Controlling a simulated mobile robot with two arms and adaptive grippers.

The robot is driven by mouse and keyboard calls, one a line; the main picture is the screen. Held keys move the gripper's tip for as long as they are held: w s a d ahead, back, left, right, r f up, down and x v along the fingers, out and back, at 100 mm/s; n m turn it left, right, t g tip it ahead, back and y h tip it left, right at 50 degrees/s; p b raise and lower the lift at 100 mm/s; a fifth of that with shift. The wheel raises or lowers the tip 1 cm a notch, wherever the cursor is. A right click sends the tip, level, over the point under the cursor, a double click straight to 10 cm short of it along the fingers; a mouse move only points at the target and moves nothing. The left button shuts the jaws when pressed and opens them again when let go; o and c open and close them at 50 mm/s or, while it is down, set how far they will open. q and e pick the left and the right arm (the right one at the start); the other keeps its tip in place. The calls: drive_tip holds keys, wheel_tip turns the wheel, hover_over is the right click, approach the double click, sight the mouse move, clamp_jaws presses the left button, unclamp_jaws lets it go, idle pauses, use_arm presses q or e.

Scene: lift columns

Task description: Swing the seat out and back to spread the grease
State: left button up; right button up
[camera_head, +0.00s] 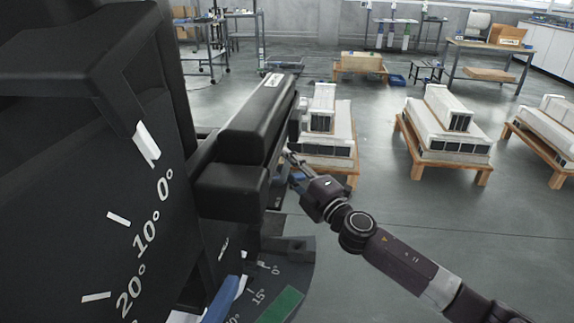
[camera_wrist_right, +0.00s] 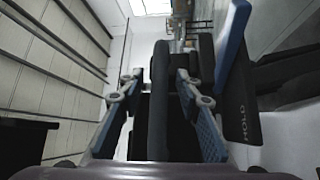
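A long black block (camera_head: 255,118), which looks like the seat part, juts out from the large black structure at left. A second dark block (camera_head: 232,192) sits under its near end. My right gripper (camera_head: 292,162) is at the right side of the block, its fingertips partly hidden. In the right wrist view the fingers with blue pads (camera_wrist_right: 160,95) stand apart on either side of an upright black bar (camera_wrist_right: 158,110). A gap shows at the left finger; contact at the right finger is unclear. My left gripper is not in view. No grease is visible.
A black plate (camera_head: 120,215) at left carries an angle scale from 0° to 20°. A lower dial (camera_head: 285,275) has a green patch; a blue lever (camera_head: 222,300) is beside it. Pallets with white units (camera_head: 440,125) stand behind. Open floor (camera_head: 400,195) lies right.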

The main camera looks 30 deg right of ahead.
drive_tip(key=shift+c, duration=0.5)
clamp_jaws()
